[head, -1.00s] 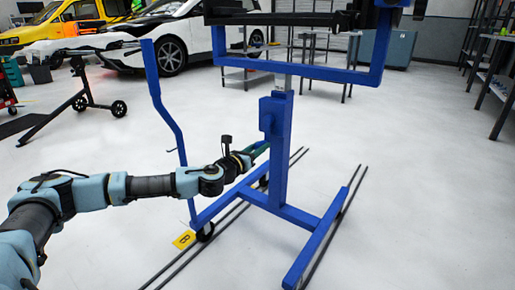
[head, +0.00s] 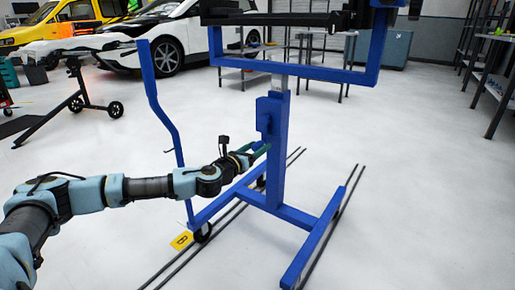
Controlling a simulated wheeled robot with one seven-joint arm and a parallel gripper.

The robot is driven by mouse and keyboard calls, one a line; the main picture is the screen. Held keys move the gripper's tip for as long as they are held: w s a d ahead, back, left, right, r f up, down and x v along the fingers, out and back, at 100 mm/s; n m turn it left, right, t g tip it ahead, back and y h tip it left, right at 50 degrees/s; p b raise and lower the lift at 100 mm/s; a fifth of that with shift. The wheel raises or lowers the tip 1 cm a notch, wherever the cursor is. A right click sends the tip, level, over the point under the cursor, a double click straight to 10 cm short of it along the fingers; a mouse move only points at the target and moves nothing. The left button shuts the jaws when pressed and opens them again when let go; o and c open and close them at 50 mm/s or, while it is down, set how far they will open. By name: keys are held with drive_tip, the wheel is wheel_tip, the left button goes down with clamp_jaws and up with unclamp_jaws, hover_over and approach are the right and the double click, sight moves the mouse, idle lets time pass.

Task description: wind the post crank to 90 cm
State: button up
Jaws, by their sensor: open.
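The blue post (head: 278,150) stands upright on a blue wheeled base in the middle of the head view. A blue box (head: 263,114) sits on its upper left side. A bare grey inner column (head: 280,82) shows between the post top and the blue frame above. My gripper (head: 262,149) is at the left side of the post, below the box, with greenish fingers reaching toward it. It is open. The crank handle is not clearly visible; my gripper may hide it. I cannot tell whether the fingers touch anything. No height scale is readable.
A bent blue upright (head: 162,105) rises left of the post, above my forearm. Dark floor rails (head: 330,227) run under the base. Cars and shelves stand behind. Floor at right is clear.

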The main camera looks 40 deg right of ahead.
drive_tip(key=p+v, duration=0.2)
drive_tip(key=v, duration=0.9)
drive_tip(key=shift+d, duration=0.1)
